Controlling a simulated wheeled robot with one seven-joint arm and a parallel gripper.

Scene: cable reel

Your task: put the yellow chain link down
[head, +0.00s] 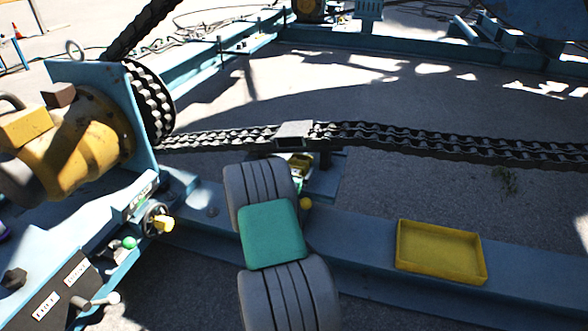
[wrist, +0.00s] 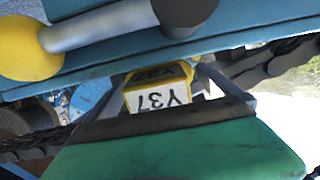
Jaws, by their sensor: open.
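The yellow chain link (wrist: 160,97) shows in the wrist view as a yellow block with a white face marked "Y37". It sits between the two fingers of my gripper (wrist: 163,82), which is open. I cannot tell whether the fingers touch it or what it rests on. In the head view my gripper (head: 301,168) is just beyond my green wrist part, close below the dark chain. A small yellow and white patch of the link (head: 299,160) shows there; the rest is hidden.
A dark chain (head: 400,138) with a grey block (head: 293,134) runs across just above my gripper. An empty yellow tray (head: 440,252) lies on the blue beam (head: 355,235) at right. A yellow motor (head: 85,135) and toothed wheel (head: 152,105) stand at left.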

